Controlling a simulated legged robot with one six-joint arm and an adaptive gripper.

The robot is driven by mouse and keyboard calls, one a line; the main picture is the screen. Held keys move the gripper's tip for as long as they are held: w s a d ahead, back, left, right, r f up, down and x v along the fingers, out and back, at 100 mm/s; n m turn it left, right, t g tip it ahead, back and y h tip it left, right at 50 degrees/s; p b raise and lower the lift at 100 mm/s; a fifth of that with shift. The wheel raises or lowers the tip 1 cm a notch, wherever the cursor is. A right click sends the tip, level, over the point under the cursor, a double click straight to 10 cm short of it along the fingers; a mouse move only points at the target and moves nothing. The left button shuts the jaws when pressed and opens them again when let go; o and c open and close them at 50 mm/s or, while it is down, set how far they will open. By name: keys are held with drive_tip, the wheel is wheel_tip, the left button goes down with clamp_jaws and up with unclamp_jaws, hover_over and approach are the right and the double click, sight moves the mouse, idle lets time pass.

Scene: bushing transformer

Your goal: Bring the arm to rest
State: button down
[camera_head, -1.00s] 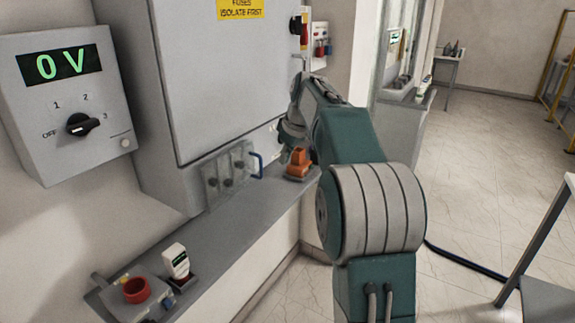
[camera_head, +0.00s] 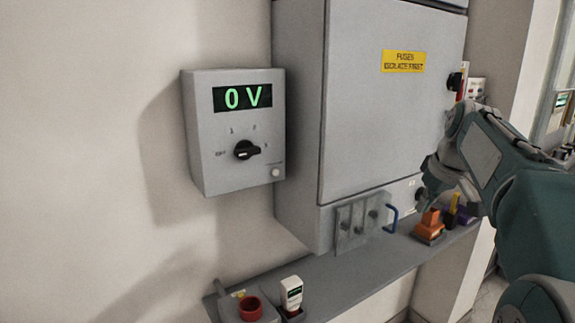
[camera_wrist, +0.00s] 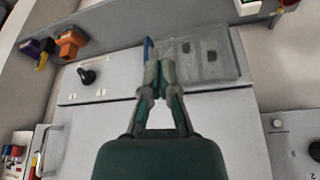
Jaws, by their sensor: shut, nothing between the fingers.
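My arm (camera_head: 530,200) reaches in from the right edge in the head view, teal and grey. Its end is bent down in front of the cabinet's right side, and the fingertips are hard to make out there. In the wrist view my gripper (camera_wrist: 159,75) shows with its two fingers together and nothing between them. The fingertips appear in front of the clear cover and the blue handle (camera_wrist: 148,48); I cannot tell whether they touch.
A grey cabinet (camera_head: 385,120) with a yellow label stands behind the arm. A meter box (camera_head: 235,175) reads 0 V. A shelf (camera_head: 350,272) below holds a red button box (camera_head: 250,308), a white device (camera_head: 291,292) and an orange item (camera_head: 430,223). Open floor lies right.

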drive_tip(key=s+a+f+m+t, duration=0.1)
drive_tip(key=s+a+f, duration=0.2)
drive_tip(key=s+a, duration=0.35)
drive_tip(key=s+a+f+m, duration=0.15)
drive_tip(key=s+a, duration=0.25)
drive_tip(key=s, duration=0.6)
drive_tip(key=s+a+f+h, duration=0.1)
drive_tip(key=s+a+f, duration=0.2)
drive_tip(key=s+f, duration=0.7)
drive_tip(key=shift+t, duration=0.3)
drive_tip(key=shift+s+m, duration=0.1)
drive_tip(key=shift+m, duration=0.15)
